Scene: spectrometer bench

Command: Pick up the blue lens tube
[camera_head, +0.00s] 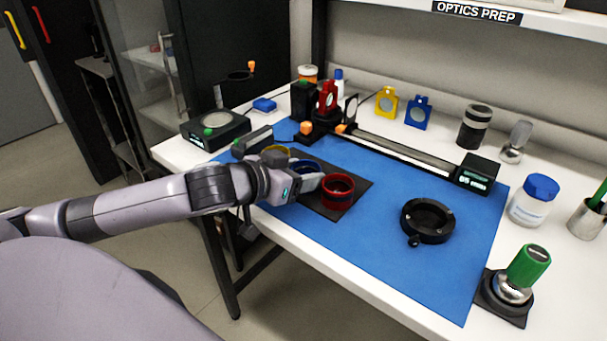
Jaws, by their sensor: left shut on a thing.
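The blue lens tube (306,166) shows only in part behind my left gripper, on or just above the black pad; I cannot tell whether its base touches the pad. My left gripper (306,181) reaches in from the left and is shut on the blue lens tube. Its fingers and wrist hide the tube's near side. A red lens tube (338,192) stands on the pad just right of the fingers. A yellow-rimmed tube (275,150) is partly hidden behind the wrist. My right gripper is out of view.
The black pad (357,184) lies on a blue mat (385,260). A black ring mount (428,221) sits to the right. An optical rail (405,154) with a red lens holder (327,97) runs behind. A green-handled tool (528,265) stands at front right. The front middle mat is clear.

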